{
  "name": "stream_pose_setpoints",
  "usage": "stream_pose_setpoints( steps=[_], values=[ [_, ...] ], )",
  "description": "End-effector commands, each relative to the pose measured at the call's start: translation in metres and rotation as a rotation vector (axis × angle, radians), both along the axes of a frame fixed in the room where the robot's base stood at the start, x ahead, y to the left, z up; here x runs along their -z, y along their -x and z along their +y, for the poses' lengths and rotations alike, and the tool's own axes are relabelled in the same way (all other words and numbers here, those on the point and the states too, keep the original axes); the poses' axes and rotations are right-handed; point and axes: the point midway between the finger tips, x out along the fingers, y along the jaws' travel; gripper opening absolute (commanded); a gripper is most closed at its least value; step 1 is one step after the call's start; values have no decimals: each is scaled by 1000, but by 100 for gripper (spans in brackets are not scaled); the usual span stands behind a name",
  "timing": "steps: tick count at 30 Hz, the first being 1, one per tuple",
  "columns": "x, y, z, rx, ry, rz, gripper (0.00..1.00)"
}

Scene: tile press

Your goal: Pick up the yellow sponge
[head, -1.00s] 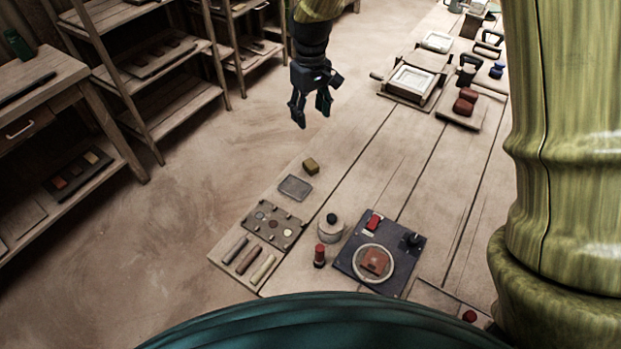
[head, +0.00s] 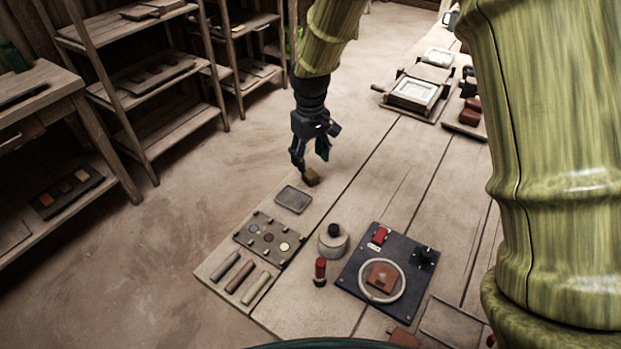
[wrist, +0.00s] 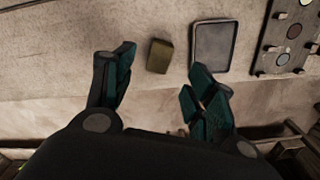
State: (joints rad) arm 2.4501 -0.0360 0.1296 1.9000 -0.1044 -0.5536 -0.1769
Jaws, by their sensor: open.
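The yellow sponge (head: 311,178) is a small mustard block on the wooden table near its left edge. In the head view my gripper (head: 308,164) hangs just above and behind it, and a fingertip partly overlaps it in the picture. In the wrist view the sponge (wrist: 160,56) lies ahead of and between the two fingers of my gripper (wrist: 160,88), which are spread wide with nothing between them. The sponge appears to rest flat on the table; contact with the gripper is not visible.
A grey shallow tray (head: 293,199) lies close beside the sponge; it also shows in the wrist view (wrist: 213,46). Shelves (head: 160,75) stand across the floor.

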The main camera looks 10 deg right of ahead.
Motion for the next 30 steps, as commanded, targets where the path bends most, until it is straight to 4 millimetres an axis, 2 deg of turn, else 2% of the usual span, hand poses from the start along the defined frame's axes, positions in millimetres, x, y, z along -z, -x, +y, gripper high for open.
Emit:
stream_pose_setpoints(
  steps=[3, 11, 21, 29, 30],
  values=[
    [15, 0, 0, 0, 1, 2, 55],
    [29, 0, 0, 0, 1, 2, 55],
    [68, 0, -1, 0, 0, 1, 55],
    [71, -1, -1, 0, 0, 0, 55],
    [71, -1, -1, 0, 0, 0, 50]
  ],
)
